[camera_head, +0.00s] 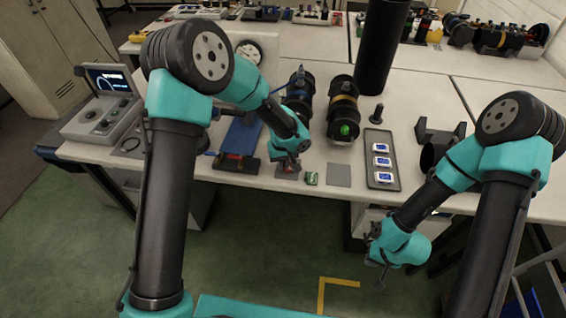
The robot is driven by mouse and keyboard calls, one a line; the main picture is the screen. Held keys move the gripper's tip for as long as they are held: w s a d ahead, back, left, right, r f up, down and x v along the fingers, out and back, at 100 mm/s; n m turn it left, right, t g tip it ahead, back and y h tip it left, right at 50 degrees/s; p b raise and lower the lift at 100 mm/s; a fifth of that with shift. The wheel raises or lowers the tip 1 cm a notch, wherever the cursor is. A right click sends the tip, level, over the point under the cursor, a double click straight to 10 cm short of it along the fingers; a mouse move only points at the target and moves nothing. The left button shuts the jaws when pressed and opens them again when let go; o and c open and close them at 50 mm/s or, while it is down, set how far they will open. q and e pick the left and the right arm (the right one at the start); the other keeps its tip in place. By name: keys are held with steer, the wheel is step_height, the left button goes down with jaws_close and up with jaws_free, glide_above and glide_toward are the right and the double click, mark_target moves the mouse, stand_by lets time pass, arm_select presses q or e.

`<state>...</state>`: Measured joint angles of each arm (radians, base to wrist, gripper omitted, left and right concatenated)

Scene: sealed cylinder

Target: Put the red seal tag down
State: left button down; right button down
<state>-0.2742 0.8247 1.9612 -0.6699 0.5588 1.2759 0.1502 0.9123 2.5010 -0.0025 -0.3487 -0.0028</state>
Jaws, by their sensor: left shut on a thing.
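My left gripper (288,166) is low over the front part of the bench. It is shut on a small reddish piece, which looks like the red seal tag (287,173); the fingers hide most of it. I cannot tell whether the tag touches the surface below. A small green tag (311,178) lies just to the right of the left gripper. A flat grey square (339,175) lies further right and looks empty. My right gripper (383,272) hangs in front of the bench, over the floor; its fingers are too small to read.
A dark cylinder with a gold band and green end (344,131) and a blue-banded one (299,88) lie behind. A grey tray (370,186) with small blue-and-white items is at right. A blue stand (240,137) is at left. A tall black cylinder (381,45) stands at the back.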

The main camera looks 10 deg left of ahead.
arm_select(q)
steer(key=shift+f, duration=0.25)
steer(key=c, duration=1.2)
jaws_free()
steer(key=shift+c, duration=0.2)
steer(key=shift+r, duration=0.15)
step_height(320, 180, up, 12)
